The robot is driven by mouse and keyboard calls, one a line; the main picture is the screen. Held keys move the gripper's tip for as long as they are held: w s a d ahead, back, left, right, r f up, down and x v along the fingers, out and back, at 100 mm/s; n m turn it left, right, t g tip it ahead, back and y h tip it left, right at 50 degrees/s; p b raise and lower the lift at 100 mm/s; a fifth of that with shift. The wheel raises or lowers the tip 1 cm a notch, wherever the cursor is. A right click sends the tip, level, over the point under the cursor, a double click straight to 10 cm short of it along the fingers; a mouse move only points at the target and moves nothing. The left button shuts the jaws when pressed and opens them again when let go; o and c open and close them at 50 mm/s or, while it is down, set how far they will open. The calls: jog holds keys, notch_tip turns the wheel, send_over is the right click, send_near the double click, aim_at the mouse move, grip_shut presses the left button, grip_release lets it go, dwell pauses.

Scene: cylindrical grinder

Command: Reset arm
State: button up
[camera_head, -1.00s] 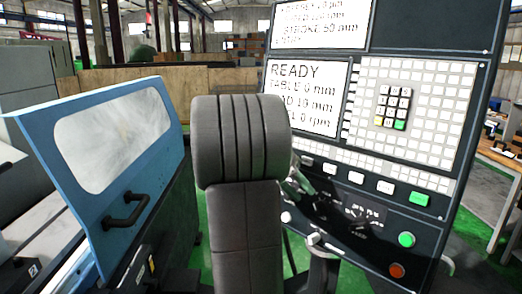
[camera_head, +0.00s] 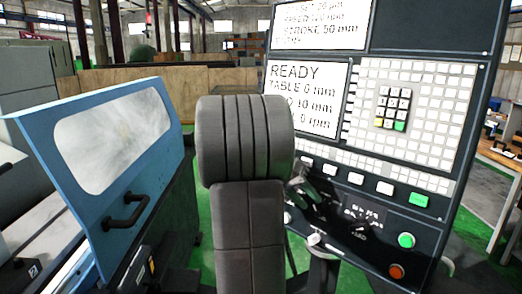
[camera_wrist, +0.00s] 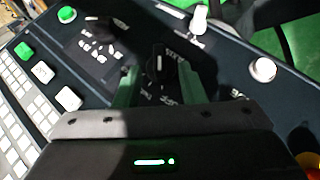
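My arm stands upright in the middle of the head view and hides part of the control panel (camera_head: 425,215). My gripper (camera_head: 318,198) shows beside it, dark and small, in front of the panel's lower switch area. In the wrist view the two fingers of my gripper (camera_wrist: 160,88) are apart, with nothing held between them. A black rotary knob (camera_wrist: 158,64) with a white mark shows beyond the gap between the fingers. I cannot tell how far the fingertips are from the knob.
A blue machine door (camera_head: 105,140) with a black handle stands close on the left. A workbench (camera_head: 502,160) is at the right.

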aim_at(316, 206)
jog(key=x, duration=0.3)
jog(key=shift+d, duration=0.1)
jog(key=shift+r+m+t+y, duration=0.15)
jog(key=shift+m+t+y, duration=0.25)
jog(key=shift+y, duration=0.2)
jog(key=shift+s+d+r+m+t+y, duration=0.15)
jog(key=shift+s+m+t+y, duration=0.2)
jog(key=shift+t+y, duration=0.35)
jog(key=t+y, duration=0.1)
jog(key=m+t+y+b, duration=0.1)
jog(key=shift+s+d+m+y, duration=0.1)
jog(key=shift+d+m+y, duration=0.15)
jog(key=shift+y, duration=0.15)
jog(key=shift+r, duration=0.2)
jog(key=v, duration=1.3)
jog(key=shift+s+b, duration=0.25)
jog(key=shift+b, duration=0.05)
